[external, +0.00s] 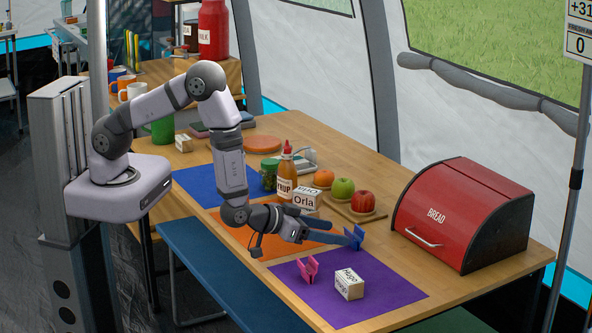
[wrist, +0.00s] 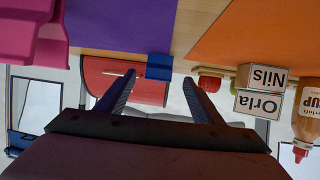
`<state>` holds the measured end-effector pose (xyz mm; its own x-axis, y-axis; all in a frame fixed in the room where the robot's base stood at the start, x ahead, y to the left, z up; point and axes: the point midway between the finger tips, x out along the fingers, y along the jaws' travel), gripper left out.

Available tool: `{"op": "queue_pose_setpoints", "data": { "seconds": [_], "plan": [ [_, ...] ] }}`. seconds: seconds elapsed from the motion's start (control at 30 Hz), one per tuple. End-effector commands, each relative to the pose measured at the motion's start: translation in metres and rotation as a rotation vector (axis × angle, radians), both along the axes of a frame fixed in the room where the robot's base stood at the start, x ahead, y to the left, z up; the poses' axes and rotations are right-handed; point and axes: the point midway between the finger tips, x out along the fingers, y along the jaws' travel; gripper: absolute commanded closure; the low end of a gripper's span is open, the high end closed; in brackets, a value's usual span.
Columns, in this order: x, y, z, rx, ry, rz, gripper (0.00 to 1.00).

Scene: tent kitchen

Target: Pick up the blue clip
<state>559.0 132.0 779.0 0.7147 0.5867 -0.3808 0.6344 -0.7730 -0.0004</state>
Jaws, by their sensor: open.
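The blue clip (external: 356,238) stands near the far edge of the purple mat (external: 385,291) in the external view. In the wrist view, which is upside down, the blue clip (wrist: 159,67) shows at the upper middle, ahead of the gap between my fingertips. My gripper (external: 350,237) is open and empty, stretched out low with its fingers pointing at the clip. In the wrist view my gripper (wrist: 158,80) has its two fingers well apart. I cannot tell whether a finger touches the clip.
A pink clip (external: 308,269) and a name block (external: 349,284) stand on the purple mat. The red bread box (external: 462,214) stands beyond the blue clip. Fruit (external: 363,202), the Orla block (external: 304,203) and a syrup bottle (external: 286,174) stand behind my gripper.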

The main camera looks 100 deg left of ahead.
Motion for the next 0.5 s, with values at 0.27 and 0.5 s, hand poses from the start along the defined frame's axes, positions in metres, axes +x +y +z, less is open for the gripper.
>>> {"op": "queue_pose_setpoints", "data": {
  "seconds": [0.27,0.5],
  "plan": [
    [0.009,0.007,-0.005,-0.001,0.001,-0.001,0.39],
    [0.021,0.017,-0.012,-0.002,0.001,0.001,0.39]
  ]
}}
